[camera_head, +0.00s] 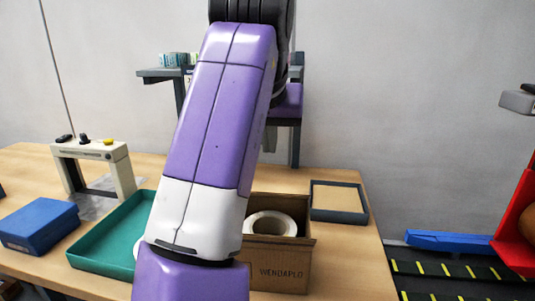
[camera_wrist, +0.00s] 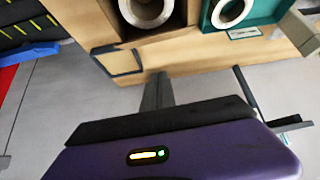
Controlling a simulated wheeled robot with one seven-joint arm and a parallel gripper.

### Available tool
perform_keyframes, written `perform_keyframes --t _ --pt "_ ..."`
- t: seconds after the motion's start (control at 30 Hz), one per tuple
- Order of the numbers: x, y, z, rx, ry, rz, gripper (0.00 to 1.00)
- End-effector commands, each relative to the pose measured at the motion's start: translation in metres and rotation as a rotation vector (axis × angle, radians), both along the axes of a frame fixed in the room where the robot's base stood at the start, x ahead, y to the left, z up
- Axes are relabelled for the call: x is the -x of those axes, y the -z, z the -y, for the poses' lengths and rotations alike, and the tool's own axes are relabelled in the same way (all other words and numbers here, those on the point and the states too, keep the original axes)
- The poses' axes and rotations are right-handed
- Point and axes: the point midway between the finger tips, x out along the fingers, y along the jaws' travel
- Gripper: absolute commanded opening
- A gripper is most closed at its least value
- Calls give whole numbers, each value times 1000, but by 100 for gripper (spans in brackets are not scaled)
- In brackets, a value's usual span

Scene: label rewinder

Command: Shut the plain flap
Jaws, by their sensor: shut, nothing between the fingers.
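The open cardboard box (camera_head: 281,273) stands at the table's front, with WENDAPLO lettered on its near face. A white roll (camera_head: 262,224) sits inside, also showing in the wrist view (camera_wrist: 146,10). A plain brown panel (camera_head: 285,203) rises at the box's back; I cannot tell whether it is the plain flap or the wall. My arm hides the box's left side. My gripper (camera_head: 294,163) is shut and empty, above and behind the box near the table's back. In the wrist view its fingertips (camera_wrist: 160,75) are together, apart from the box.
A green tray (camera_head: 108,262) lies left of the box, partly behind my arm. A small dark-rimmed tray (camera_head: 338,214) is at the back right. A blue box (camera_head: 40,226) and a pale stand (camera_head: 93,152) are at left. A shelf (camera_head: 160,73) stands behind the table.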

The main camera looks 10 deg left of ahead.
Motion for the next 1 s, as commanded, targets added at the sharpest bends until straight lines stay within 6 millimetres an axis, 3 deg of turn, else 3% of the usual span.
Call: perform_keyframes --t 0.47,0.7,1.0 --pt "-50 69 -3 1 -4 -2 0" --pt "-31 91 -3 2 -4 1 0" --pt "-25 98 -1 2 -4 1 0"
